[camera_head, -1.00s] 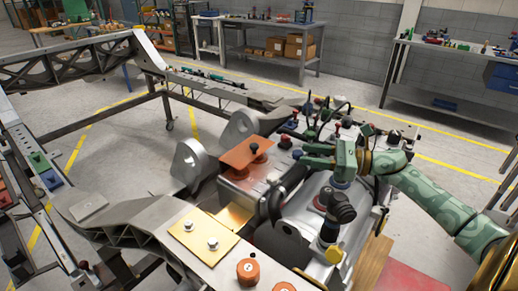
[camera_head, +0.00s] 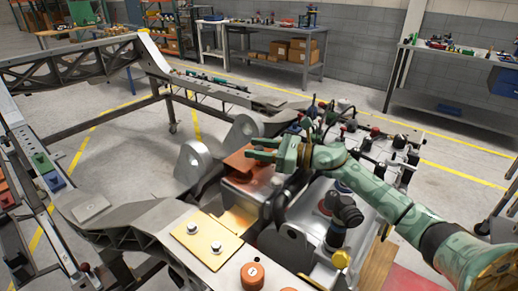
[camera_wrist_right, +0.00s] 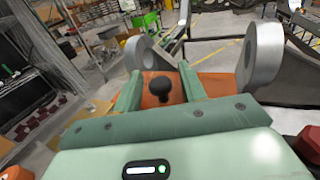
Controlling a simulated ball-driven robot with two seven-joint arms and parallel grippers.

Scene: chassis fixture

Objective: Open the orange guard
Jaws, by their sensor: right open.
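The orange guard (camera_head: 238,163) is a flat orange plate on the grey machine in the head view, partly covered by my right gripper. My right gripper (camera_head: 258,148) is open, with its green fingers over the guard. In the right wrist view, the guard (camera_wrist_right: 217,86) lies beyond the fingers. A round black knob (camera_wrist_right: 158,86) on it shows between the two fingertips of my right gripper (camera_wrist_right: 160,82), with gaps on both sides. I cannot tell the height of the fingers over the guard. My left gripper is not in view.
Grey metal lugs with holes (camera_head: 193,163) stand left of the guard. A gold plate with two bolts (camera_head: 205,242) and an orange cap (camera_head: 252,275) are nearer. A black-handled fitting (camera_head: 345,212) stands on the right, below my right arm. Workbenches are far back.

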